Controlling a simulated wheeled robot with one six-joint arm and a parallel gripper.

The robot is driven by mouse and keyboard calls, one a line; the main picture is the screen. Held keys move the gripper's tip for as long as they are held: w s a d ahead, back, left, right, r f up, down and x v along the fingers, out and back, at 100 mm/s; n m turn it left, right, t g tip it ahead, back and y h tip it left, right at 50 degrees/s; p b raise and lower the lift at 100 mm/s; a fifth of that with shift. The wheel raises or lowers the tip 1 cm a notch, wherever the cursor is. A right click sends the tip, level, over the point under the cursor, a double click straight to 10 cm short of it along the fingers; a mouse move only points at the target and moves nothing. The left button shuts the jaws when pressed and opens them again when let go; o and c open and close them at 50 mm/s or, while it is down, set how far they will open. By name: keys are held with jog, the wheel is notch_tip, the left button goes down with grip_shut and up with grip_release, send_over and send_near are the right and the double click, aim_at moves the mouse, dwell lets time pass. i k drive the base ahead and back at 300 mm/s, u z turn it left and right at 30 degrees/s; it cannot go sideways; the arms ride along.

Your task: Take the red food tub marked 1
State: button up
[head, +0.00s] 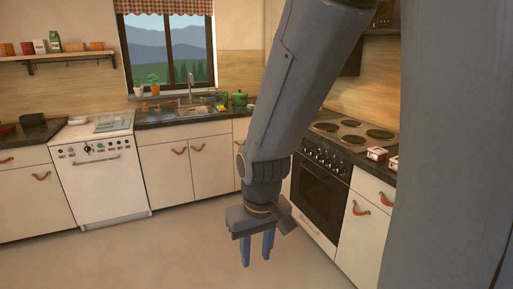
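Two small red-and-white containers sit on the dark counter right of the stove. One (376,154) is nearer the stove, and the other (393,163) is partly cut off by a large blue-grey part in front. They may be food tubs, but they are too small for me to read any mark. My gripper (257,250) points down over the open floor, left of the oven. Its two blue fingers are apart with nothing between them. It is well away from both containers.
The stove (353,134) has several burners above a black oven door. A sink (192,111), a green pot (239,99) and a white dishwasher (99,179) line the back. A shelf (55,57) holds several containers. The floor (150,255) is clear.

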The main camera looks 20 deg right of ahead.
aim_at(376, 153)
jog(key=i, duration=2.2)
jog(key=z, duration=1.95)
jog(key=i, duration=0.5)
jog(key=u, duration=0.05)
